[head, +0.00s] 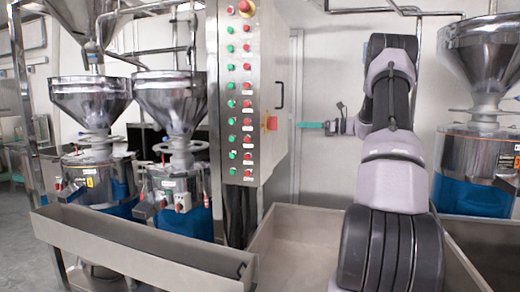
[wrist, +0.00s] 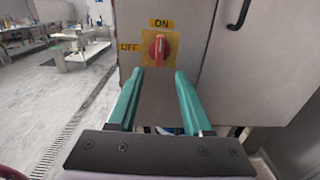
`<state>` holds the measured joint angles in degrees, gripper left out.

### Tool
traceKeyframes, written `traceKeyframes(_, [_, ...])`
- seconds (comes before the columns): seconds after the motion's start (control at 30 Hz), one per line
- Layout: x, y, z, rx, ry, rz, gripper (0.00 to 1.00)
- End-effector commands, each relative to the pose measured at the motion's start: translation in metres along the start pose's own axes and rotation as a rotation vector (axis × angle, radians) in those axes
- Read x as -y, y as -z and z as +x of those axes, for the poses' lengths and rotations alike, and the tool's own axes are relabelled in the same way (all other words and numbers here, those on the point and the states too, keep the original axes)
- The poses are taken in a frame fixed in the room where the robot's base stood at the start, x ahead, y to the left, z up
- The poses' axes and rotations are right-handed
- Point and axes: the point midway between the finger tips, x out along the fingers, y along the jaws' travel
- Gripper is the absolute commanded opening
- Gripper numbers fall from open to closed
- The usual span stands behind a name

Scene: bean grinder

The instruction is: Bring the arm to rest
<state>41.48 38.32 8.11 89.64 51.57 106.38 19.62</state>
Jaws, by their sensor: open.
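My gripper (wrist: 159,74) has two teal fingers, spread apart with nothing between them. In the head view my gripper (head: 304,125) is in front of the white wall, pointing left at the control cabinet's side. A red rotary switch (wrist: 159,48) on a yellow plate shows just beyond the fingertips in the wrist view. Its knob stands upright, toward the ON label; OFF is at its left. The switch also shows in the head view (head: 271,123), with a gap between it and the fingers. My arm is raised and bent on the right.
The steel control cabinet (head: 232,150) carries rows of green and red buttons. A dark door handle (wrist: 240,15) stands right of the switch. Hopper grinders (head: 90,105) are at the left, another grinder (head: 485,60) at the right. A steel trough (head: 140,250) runs along the front left.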

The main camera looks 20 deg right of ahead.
Motion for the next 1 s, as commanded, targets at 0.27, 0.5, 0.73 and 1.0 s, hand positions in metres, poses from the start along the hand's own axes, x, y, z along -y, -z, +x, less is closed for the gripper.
traceKeyframes(0.27, [-0.05,-0.018,0.035,-0.137,-0.082,-0.117,0.5])
traceKeyframes(0.5, [-0.171,-0.035,0.076,-0.443,-0.272,-0.442,0.5])
traceKeyframes(0.73, [-0.278,-0.039,0.071,-0.688,-0.444,-0.809,0.5])
traceKeyframes(1.0, [-0.375,-0.034,0.031,-0.903,-0.617,-1.284,0.5])
